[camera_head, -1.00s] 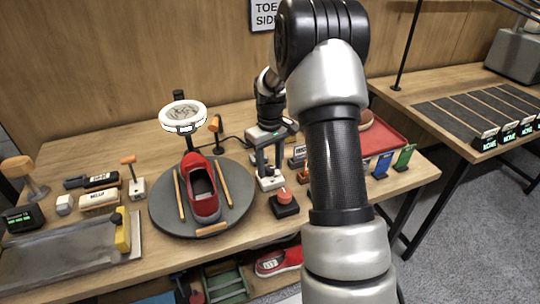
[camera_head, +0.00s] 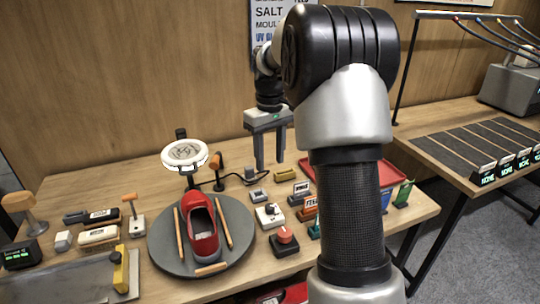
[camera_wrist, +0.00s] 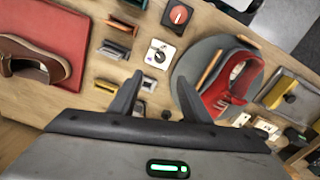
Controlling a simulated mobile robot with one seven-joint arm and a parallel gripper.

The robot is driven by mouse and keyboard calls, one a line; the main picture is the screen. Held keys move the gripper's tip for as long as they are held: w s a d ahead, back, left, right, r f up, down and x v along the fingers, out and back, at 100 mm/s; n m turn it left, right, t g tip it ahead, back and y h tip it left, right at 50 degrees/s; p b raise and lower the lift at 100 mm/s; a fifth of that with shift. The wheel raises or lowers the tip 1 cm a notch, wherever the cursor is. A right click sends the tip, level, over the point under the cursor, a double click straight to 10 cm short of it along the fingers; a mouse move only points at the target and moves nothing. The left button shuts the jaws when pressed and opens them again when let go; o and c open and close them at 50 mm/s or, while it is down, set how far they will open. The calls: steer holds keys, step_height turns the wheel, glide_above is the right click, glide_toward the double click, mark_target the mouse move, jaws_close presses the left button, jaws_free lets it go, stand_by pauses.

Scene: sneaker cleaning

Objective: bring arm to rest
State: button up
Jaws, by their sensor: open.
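My gripper (camera_head: 268,148) is above the back part of the wooden table, pointing down, with its two fingers apart and nothing between them. In the wrist view my gripper (camera_wrist: 155,98) shows both dark fingers spread over the table. My arm fills the right middle of the head view and hides part of the table behind it. A red sneaker (camera_head: 204,243) sits on the round grey turntable (camera_head: 160,256), left of my gripper. The sneaker also shows in the wrist view (camera_wrist: 222,92).
A ring lamp (camera_head: 184,154) stands behind the turntable. A red button box (camera_head: 284,240), a white dial box (camera_head: 268,215) and small labelled stands lie right of it. A red tray (camera_head: 400,188) holds a brown shoe (camera_wrist: 35,52). Brushes (camera_head: 98,236) lie at left. Space above the table is free.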

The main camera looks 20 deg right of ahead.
stand_by(0.4)
steer(key=s+a+r+m+t+p, duration=0.1)
steer(key=s+a+r+t+p, duration=0.15)
steer(key=s+a+r, duration=0.45)
steer(key=s+a+r+m+t+p, duration=0.15)
steer(key=s+r+p, duration=0.25)
steer(key=s+r, duration=0.7)
steer(key=s+a+f+t+p, duration=0.1)
steer(key=s+a+p, duration=0.1)
steer(key=s, duration=0.8)
steer(key=shift+a+t, duration=0.3)
steer(key=shift+a, duration=0.1)
